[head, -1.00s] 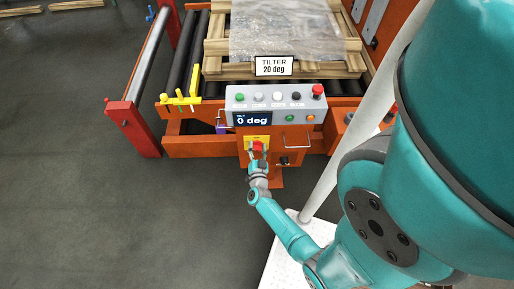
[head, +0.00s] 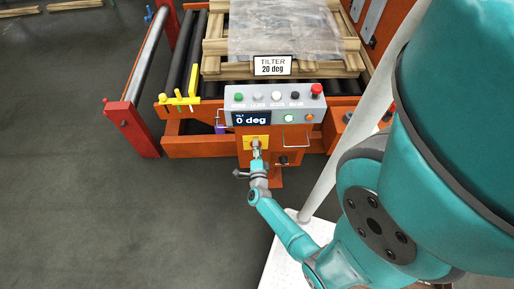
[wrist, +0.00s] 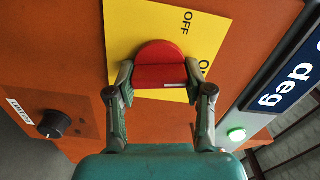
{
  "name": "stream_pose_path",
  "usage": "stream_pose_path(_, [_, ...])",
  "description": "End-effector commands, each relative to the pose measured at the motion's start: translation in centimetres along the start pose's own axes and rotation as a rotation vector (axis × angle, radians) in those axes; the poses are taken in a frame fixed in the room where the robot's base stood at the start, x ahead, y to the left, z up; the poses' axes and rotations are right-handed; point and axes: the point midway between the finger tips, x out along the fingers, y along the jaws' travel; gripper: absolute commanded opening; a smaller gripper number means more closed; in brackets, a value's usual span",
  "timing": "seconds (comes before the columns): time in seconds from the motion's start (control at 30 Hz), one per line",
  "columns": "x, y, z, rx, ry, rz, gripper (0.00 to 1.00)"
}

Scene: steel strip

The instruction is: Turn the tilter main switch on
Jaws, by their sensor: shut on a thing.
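The tilter main switch is a red knob (wrist: 160,64) on a yellow plate (wrist: 118,30) in the wrist view. The plate carries the words OFF and ON; a finger partly covers ON. My gripper (wrist: 160,80) is shut on the knob, one finger at each side. In the head view my gripper (head: 256,152) is at the yellow plate (head: 249,139) below the panel, and it hides most of the knob.
The grey control panel (head: 305,104) above has several buttons, a red mushroom button (head: 316,90), a display (head: 251,119) reading 0 deg and a bright green lamp (head: 289,118). A handle (head: 297,146) and a black knob (wrist: 54,124) are close by.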

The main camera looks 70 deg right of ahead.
Motion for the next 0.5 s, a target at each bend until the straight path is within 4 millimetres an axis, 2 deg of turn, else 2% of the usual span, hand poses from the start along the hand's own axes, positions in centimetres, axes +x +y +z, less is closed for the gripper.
stream_pose_path(0.2, [0.04, 0.07, -0.06, 0.131, 0.002, 0.0, 0.17])
stream_pose_path(0.5, [0.03, 0.14, -0.06, 0.22, 0.002, 0.0, 0.17])
